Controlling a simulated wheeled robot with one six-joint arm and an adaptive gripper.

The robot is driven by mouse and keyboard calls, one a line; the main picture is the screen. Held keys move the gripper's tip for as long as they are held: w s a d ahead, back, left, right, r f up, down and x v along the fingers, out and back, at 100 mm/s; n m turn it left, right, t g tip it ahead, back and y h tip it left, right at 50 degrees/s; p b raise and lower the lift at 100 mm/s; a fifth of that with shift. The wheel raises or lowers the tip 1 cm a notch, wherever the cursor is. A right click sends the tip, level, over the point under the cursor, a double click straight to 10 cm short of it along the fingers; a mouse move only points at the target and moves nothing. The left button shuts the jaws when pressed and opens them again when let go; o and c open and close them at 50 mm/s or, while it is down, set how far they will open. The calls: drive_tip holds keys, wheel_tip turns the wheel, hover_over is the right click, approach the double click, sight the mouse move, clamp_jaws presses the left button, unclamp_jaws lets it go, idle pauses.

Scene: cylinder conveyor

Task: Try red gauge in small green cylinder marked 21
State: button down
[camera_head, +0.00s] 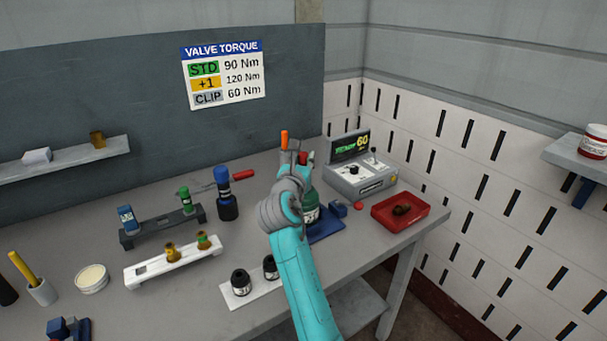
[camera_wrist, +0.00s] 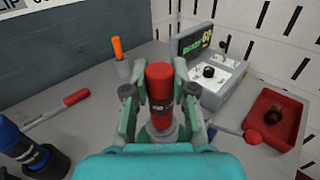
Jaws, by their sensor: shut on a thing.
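My gripper (camera_wrist: 160,95) is shut on the red gauge (camera_wrist: 160,82), which stands roughly upright between the fingers in the wrist view. In the head view my gripper (camera_head: 298,165) is above a green cylinder (camera_head: 312,212) on a blue holder (camera_head: 328,229). My arm and gripper cover part of the cylinder, and its number cannot be read. The lower end of the gauge is hidden, so I cannot tell whether it is inside the cylinder.
A grey tester (camera_head: 360,180) and a red tray (camera_head: 400,212) with a dark part are to the right. A blue gauge (camera_head: 222,180) stands in a dark cylinder to the left. Racks (camera_head: 160,232) and dark cylinders (camera_head: 241,282) stand further left and in front.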

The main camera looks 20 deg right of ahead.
drive_tip(key=shift+r, duration=0.15)
idle(0.3)
drive_tip(key=shift+r, duration=3.55)
